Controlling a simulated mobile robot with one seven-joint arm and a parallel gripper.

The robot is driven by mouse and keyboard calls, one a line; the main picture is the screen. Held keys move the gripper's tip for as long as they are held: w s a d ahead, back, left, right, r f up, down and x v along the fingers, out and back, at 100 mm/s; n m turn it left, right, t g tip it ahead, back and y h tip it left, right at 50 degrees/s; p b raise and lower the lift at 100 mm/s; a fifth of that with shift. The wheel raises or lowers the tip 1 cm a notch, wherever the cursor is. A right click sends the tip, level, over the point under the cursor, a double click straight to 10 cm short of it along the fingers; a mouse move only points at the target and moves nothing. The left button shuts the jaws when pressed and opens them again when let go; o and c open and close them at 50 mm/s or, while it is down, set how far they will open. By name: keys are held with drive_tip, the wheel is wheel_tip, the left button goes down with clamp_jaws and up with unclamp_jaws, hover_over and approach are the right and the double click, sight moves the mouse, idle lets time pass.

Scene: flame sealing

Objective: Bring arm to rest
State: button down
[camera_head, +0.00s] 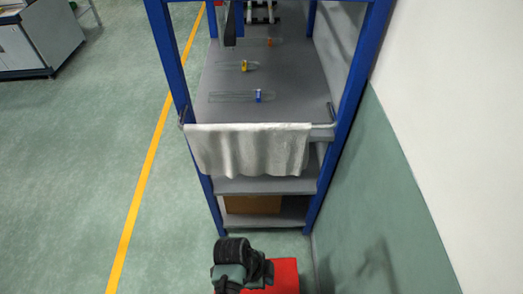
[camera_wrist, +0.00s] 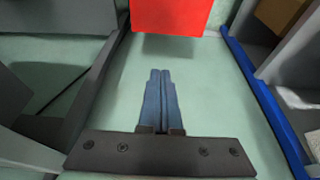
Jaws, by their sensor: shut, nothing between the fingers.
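My gripper (camera_wrist: 160,74) shows in the wrist view with its two blue fingers side by side, shut and empty. It is over the green floor (camera_wrist: 205,88), and nothing touches the fingertips. A red block-like part, likely of my own base, is beyond the fingertips. In the head view, dark arm parts and a red part of my body show at the bottom centre. The gripper's fingers cannot be made out there.
A blue-framed shelf rack (camera_head: 335,140) stands ahead, with a white cloth (camera_head: 248,150) over its front rail. Clear tubes with a blue piece (camera_head: 258,96) and a yellow piece (camera_head: 245,66) lie on top. A box (camera_head: 252,204) sits low. A wall is right; open floor (camera_head: 70,150) is left.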

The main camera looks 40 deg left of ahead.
drive_tip(key=v, duration=0.5)
drive_tip(key=shift+s+r, duration=0.1)
drive_tip(key=shift+r, duration=0.3)
